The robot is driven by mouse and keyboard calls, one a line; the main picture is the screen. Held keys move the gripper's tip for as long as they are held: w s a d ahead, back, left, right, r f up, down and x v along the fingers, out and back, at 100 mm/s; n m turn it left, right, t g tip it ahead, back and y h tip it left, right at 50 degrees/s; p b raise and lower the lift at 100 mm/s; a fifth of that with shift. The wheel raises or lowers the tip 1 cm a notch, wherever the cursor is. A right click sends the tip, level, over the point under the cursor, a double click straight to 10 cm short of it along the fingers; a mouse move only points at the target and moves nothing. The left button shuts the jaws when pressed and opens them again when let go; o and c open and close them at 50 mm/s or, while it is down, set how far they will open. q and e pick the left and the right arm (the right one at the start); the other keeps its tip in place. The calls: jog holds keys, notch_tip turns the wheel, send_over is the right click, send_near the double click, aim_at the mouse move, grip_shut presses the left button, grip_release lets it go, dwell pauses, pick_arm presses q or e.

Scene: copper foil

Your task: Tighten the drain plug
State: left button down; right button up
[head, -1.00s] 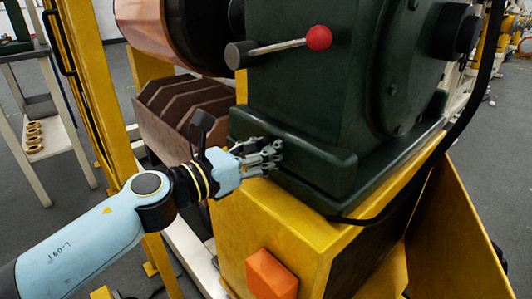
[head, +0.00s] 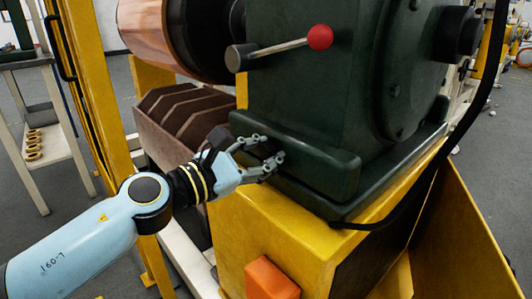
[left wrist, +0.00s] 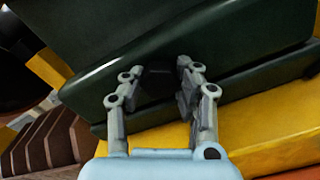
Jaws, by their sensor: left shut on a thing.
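The drain plug (left wrist: 159,78) is a small dark piece low on the face of the green machine housing (head: 310,110). In the left wrist view it sits between the two fingers, and its outline is hard to make out against the dark green. My left gripper (head: 269,153) reaches in from the left and is shut on the plug at the housing's lower ledge. Its fingers also show in the left wrist view (left wrist: 157,76), one on each side of the plug. In the head view the fingers hide the plug. My right gripper is in no view.
A lever with a red knob (head: 320,37) sticks out above my left gripper. A yellow base (head: 290,220) with an orange block (head: 270,279) lies below. Brown ribbed blocks (head: 185,115) and a copper roll (head: 150,40) are to the left. A black cable hangs at right.

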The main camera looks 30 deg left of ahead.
pick_arm(q)
jog(key=shift+f, duration=0.2)
jog(key=c, duration=1.3)
grip_release()
jog(key=o, duration=0.4)
jog(key=shift+c, duration=0.2)
jog(key=shift+r, duration=0.1)
